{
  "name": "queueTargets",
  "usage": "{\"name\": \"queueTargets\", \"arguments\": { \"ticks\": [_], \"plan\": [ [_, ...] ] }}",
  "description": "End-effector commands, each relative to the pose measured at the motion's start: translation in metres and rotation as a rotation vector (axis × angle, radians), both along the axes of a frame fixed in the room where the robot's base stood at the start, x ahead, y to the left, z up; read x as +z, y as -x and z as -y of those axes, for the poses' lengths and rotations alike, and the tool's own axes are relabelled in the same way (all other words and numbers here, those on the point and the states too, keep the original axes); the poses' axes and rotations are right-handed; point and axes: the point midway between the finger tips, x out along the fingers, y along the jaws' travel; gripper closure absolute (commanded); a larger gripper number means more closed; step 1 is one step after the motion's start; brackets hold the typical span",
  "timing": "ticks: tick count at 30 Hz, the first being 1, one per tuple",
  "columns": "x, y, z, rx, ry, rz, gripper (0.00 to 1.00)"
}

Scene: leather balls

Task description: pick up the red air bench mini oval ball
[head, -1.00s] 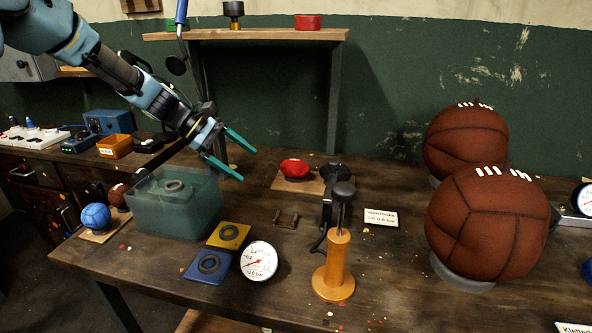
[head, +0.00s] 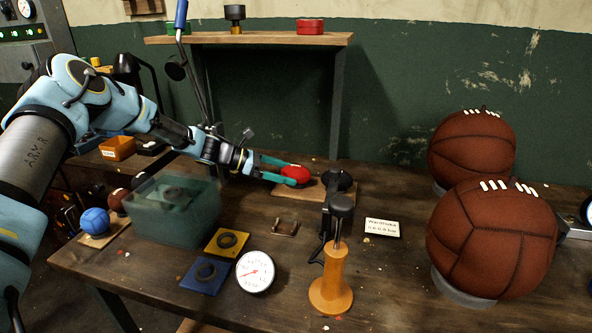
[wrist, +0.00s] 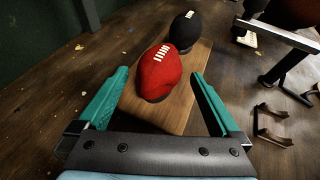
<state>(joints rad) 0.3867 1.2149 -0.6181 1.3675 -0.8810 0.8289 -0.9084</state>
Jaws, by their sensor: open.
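The red mini oval ball (head: 296,175) has white lacing and sits on a small wooden board (head: 312,190) at the back of the bench. In the wrist view the red ball (wrist: 160,73) lies ahead, between the lines of my two fingers. My gripper (head: 277,171) is open, with its teal fingers low over the bench and their tips at the ball's left side. Whether a finger touches the ball I cannot tell. A black oval ball (wrist: 186,31) stands just beyond the red one on the same board; it also shows in the head view (head: 337,180).
A small brown bracket (head: 285,226) lies nearby. A translucent green bin (head: 172,212) is under my arm. Two large brown balls (head: 492,238) stand at right. A shelf (head: 250,40) rises behind.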

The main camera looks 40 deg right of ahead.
Motion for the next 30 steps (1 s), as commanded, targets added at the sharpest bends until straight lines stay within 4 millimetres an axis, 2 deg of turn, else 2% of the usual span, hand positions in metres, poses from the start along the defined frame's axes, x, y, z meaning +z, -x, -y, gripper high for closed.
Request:
{"name": "queueTargets", "arguments": {
  "ticks": [4,11,30],
  "plan": [
    [-0.0052,0.0103,0.0146,-0.001,0.000,0.000,0.00],
    [-0.0082,0.0106,0.0159,0.001,0.000,0.002,0.00],
    [-0.0078,0.0105,0.0156,0.001,0.000,0.002,0.72]
  ]
}}
